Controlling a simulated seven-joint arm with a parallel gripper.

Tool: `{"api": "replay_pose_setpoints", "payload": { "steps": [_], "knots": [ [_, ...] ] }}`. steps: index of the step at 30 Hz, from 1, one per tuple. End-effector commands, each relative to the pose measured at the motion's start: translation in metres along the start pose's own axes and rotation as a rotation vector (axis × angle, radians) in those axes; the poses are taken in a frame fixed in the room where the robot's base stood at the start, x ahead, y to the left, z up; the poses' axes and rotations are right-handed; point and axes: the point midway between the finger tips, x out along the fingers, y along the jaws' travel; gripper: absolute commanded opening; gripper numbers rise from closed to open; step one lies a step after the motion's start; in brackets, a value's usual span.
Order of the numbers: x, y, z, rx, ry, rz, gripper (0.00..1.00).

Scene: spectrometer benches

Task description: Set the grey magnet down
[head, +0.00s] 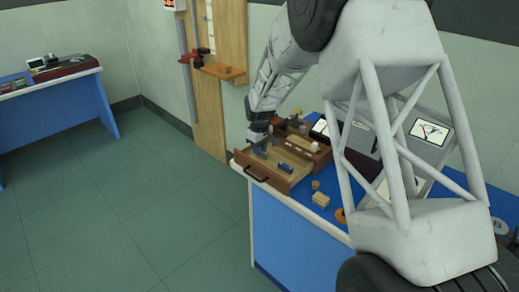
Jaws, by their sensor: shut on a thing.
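My gripper (259,146) is at the left part of an open wooden drawer (290,186) on the near bench. It is shut on a small grey thing, which I take to be the grey magnet; the fingers hide most of it. The view is too small to tell whether the magnet touches the drawer floor. A dark blue block (284,167) lies in the drawer, right of my gripper.
The drawer's dark handle (257,174) faces the front left. Small wooden blocks (320,200) and an orange ring (341,215) lie on the blue bench top (306,198). A meter (429,131) stands at the right. A second bench (60,88) is far left.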

Motion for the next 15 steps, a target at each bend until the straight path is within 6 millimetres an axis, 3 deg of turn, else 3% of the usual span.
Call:
{"api": "replay_pose_setpoints", "payload": {
  "steps": [6,7,9,12,15],
  "knots": [
    [0.0028,0.0000,0.0001,0.000,0.000,0.000,0.00],
    [0.0033,-0.0001,0.0001,0.000,0.000,0.000,0.20],
    [0.0030,-0.0001,0.0001,0.000,0.000,0.000,0.31],
    [0.0029,-0.0001,0.0001,0.000,0.000,0.000,0.44],
    [0.0029,-0.0001,0.0001,0.000,0.000,0.000,0.44]
  ]
}}
